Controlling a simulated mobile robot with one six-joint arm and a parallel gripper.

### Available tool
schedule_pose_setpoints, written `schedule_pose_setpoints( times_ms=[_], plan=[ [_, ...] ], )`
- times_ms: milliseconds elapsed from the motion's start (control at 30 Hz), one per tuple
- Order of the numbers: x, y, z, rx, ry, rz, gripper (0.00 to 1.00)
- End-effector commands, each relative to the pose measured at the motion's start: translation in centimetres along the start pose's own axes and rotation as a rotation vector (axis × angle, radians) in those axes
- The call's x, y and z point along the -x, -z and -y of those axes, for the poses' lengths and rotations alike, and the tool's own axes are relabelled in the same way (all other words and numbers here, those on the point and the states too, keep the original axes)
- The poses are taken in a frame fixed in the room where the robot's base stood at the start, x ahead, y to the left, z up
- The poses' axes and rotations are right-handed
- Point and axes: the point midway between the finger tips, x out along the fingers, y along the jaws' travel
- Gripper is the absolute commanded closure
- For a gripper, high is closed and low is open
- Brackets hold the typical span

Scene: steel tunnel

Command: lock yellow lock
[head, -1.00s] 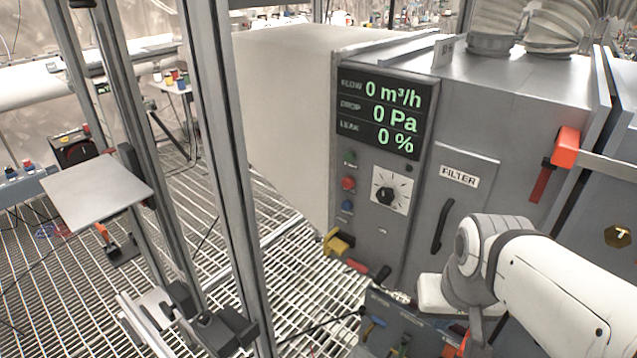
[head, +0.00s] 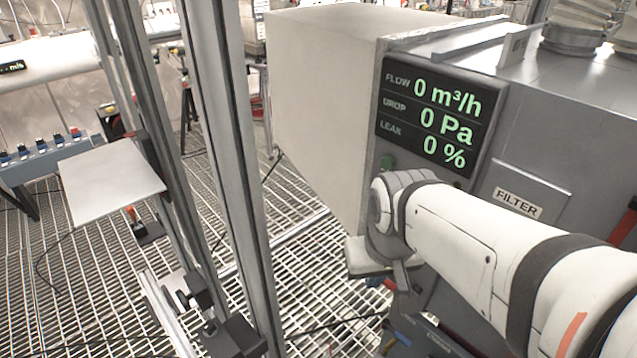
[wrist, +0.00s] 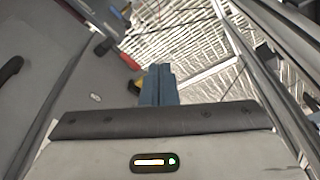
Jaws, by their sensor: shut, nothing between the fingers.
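My gripper (wrist: 159,72) shows in the wrist view as two blue fingers pressed together, with nothing between them. A small yellow part (wrist: 134,86), which looks like the yellow lock, shows just left of the fingers, against the grey cabinet side. The fingers hide some of it, and I cannot tell whether they touch it or which way it is turned. In the head view my arm covers the place on the cabinet's lower front where the yellow part was seen, so it is hidden there.
The grey filter cabinet (head: 535,130) has a lit display (head: 436,121) reading zero flow, drop and leak. A metal post (head: 232,170) stands left of it. A flat grey plate (head: 110,178) is farther left. Open floor grating (head: 310,265) lies between post and cabinet.

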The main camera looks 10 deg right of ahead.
Motion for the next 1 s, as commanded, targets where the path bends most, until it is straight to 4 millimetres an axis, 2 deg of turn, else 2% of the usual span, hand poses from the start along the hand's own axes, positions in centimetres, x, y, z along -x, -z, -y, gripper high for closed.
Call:
schedule_pose_setpoints(
  times_ms=[167, 233, 467, 600, 800, 1000],
  plan=[
    [0.4, 1.4, 0.1, 0.038, -0.005, 0.028, 1.0],
    [0.8, 2.8, 1.6, 0.074, -0.014, 0.059, 1.0],
    [0.7, 9.9, 2.6, 0.294, -0.037, 0.213, 1.0],
    [-0.6, 14.3, 3.5, 0.437, -0.048, 0.311, 1.0],
    [-3.9, 19.3, 5.0, 0.625, -0.057, 0.448, 1.0],
    [-6.8, 21.9, 6.2, 0.746, -0.059, 0.539, 1.0]
  ],
)
